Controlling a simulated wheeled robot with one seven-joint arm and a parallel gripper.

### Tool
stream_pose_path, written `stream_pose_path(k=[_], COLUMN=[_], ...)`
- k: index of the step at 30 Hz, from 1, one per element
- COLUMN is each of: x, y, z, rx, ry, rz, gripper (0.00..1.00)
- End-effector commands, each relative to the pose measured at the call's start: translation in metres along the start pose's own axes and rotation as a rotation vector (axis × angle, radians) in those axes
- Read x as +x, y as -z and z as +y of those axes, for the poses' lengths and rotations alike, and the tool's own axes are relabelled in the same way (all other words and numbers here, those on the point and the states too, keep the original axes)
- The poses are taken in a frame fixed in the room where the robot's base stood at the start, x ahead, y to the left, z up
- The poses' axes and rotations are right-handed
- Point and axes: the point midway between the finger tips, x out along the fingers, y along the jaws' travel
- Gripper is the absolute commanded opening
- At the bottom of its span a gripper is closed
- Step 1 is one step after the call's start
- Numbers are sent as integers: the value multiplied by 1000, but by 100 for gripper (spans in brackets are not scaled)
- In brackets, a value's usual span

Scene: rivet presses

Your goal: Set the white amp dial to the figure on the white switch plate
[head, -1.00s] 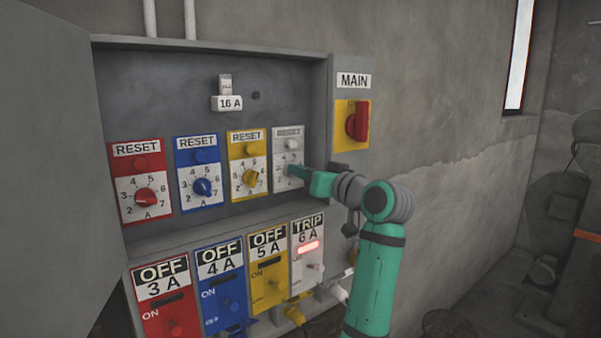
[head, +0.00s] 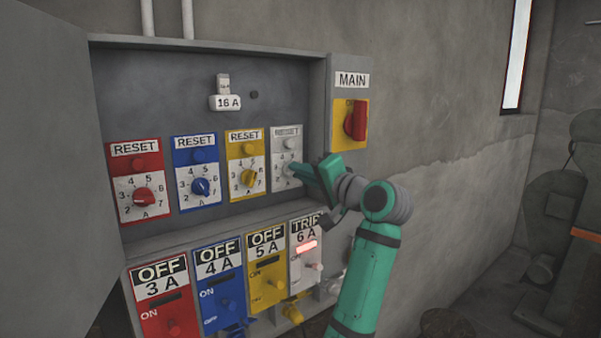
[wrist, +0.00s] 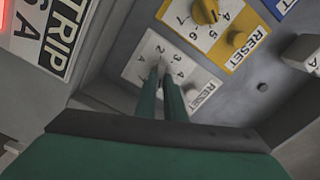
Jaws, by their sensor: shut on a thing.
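The white amp dial plate (head: 283,180) is at the right end of the dial row in the head view. It also shows in the wrist view (wrist: 133,68), with the figures 2, 3 and 4 readable. My gripper (head: 292,168) is shut on the dial's small white knob. In the wrist view its two green fingers (wrist: 163,72) reach the middle of the scale and hide most of the knob. I cannot tell which figure it points to. The white switch plate (head: 296,264) below reads TRIP and 6 A, with a lit red lamp (head: 306,246).
Left of the white dial are yellow (head: 248,179), blue (head: 200,187) and red (head: 143,197) dials with RESET buttons. Yellow, blue and red switch plates sit below. A red MAIN switch (head: 356,121) is to the right. The open cabinet door (head: 50,150) stands at the left.

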Motion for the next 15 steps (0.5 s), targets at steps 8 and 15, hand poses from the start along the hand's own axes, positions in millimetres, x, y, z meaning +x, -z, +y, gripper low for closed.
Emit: stream_pose_path(k=[8,15], x=[-1,-1], y=[1,2], z=[0,0], rx=[134,181], ry=[2,2], rz=[4,4], gripper=[0,0])
